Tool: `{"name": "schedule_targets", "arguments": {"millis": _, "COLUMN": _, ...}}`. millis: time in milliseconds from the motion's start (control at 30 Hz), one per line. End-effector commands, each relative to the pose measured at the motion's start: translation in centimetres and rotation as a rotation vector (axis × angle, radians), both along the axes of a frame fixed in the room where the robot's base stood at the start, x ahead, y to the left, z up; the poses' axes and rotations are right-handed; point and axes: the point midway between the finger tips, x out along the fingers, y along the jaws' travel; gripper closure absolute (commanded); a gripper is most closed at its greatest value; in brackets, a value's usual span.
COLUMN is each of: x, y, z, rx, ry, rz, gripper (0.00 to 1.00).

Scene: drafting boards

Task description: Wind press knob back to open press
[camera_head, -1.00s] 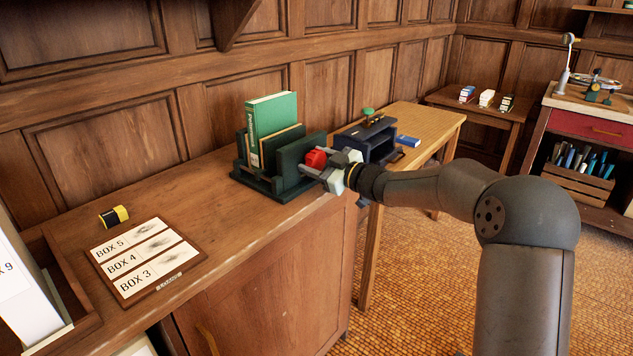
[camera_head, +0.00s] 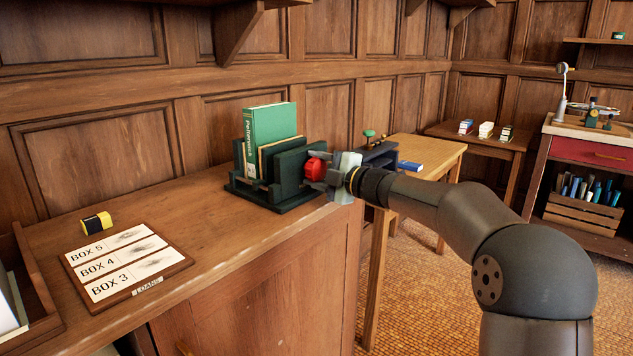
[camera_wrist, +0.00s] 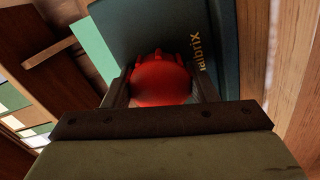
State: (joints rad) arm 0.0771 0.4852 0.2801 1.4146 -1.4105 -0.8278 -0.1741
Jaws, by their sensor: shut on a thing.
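The dark green book press (camera_head: 268,199) stands on the wooden counter, holding a green book (camera_head: 270,138) and a thinner tan-edged one upright between its plates. The red press knob (camera_head: 315,170) is on the press's right side. My gripper (camera_head: 318,172) reaches in from the right and is shut on the knob. The gap between the plates is mostly hidden in the wrist view.
A board with box labels (camera_head: 125,265) and a yellow-black roll (camera_head: 96,222) lie on the counter at left. A wooden tray (camera_head: 40,300) is at the left edge. A side table (camera_head: 430,150) with a dark blue device stands behind my arm.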

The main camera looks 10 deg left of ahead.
Motion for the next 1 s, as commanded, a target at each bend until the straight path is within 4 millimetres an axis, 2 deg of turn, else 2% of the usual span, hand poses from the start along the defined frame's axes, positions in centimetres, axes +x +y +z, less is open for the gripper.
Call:
{"name": "schedule_targets", "arguments": {"millis": 33, "x": 0.0, "y": 0.1, "z": -1.0, "rx": -0.045, "ry": -0.077, "rz": 0.0, "gripper": 0.7}}
{"name": "schedule_targets", "arguments": {"millis": 100, "x": 0.0, "y": 0.1, "z": -1.0, "rx": -0.116, "ry": -0.187, "rz": 0.0, "gripper": 0.7}}
{"name": "schedule_targets", "arguments": {"millis": 467, "x": 0.0, "y": 0.1, "z": -1.0, "rx": -0.52, "ry": -0.809, "rz": 0.0, "gripper": 0.7}}
{"name": "schedule_targets", "arguments": {"millis": 767, "x": 0.0, "y": 0.1, "z": -1.0, "rx": -0.923, "ry": -1.428, "rz": 0.0, "gripper": 0.7}}
{"name": "schedule_targets", "arguments": {"millis": 900, "x": 0.0, "y": 0.1, "z": -0.6, "rx": -1.113, "ry": -1.72, "rz": 0.001, "gripper": 0.7}}
{"name": "schedule_targets", "arguments": {"millis": 1000, "x": 0.0, "y": 0.0, "z": 0.0, "rx": -1.204, "ry": -1.857, "rz": 0.003, "gripper": 0.7}}
